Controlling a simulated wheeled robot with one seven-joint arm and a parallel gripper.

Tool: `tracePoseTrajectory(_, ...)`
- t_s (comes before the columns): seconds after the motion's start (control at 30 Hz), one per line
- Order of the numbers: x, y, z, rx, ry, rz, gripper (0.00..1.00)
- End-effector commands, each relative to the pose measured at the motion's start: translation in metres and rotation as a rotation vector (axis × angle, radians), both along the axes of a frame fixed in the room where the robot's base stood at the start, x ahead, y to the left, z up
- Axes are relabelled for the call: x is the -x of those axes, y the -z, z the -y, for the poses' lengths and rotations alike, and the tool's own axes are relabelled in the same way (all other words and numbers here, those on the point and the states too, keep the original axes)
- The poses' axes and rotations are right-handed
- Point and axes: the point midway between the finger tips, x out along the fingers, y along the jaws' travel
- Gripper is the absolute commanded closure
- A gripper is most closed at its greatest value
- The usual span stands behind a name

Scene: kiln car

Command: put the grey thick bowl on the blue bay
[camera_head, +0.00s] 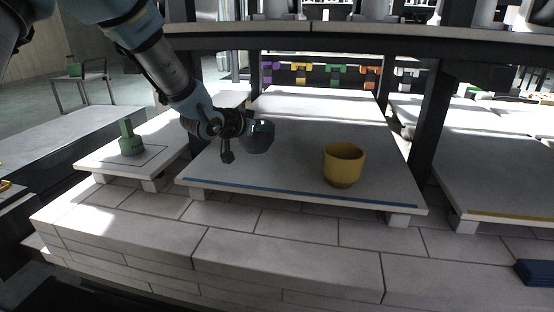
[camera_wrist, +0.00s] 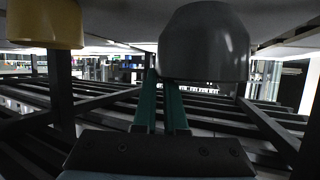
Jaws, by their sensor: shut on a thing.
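The grey thick bowl (camera_head: 258,137) is dark and upright, over the back left part of the blue bay (camera_head: 290,165). This bay is a pale slab with a blue stripe along its front edge. My gripper (camera_head: 243,128) comes in from the left and is shut on the bowl's side. In the wrist view, which looks upside down, the grey bowl (camera_wrist: 205,45) is large beside the green fingers (camera_wrist: 160,80). I cannot tell whether its base touches the slab.
A yellow bowl (camera_head: 344,164) stands on the same slab, right of the grey one. A green bottle-shaped piece (camera_head: 129,138) stands on the left slab. Dark posts (camera_head: 428,120) and an upper shelf (camera_head: 310,40) frame the bay. The slab's front left is clear.

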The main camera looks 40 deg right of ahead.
Motion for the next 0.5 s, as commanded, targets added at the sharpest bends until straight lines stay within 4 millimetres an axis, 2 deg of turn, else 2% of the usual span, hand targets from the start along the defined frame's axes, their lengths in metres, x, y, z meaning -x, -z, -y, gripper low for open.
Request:
tracePoseTrajectory(0.1, 0.001, 0.019, 0.001, 0.002, 0.001, 0.0, 1.0)
tracePoseTrajectory(0.3, 0.0, 0.032, 0.001, 0.004, 0.0, 0.0, 1.0)
tracePoseTrajectory(0.5, 0.0, 0.06, 0.0, 0.001, 0.0, 0.0, 1.0)
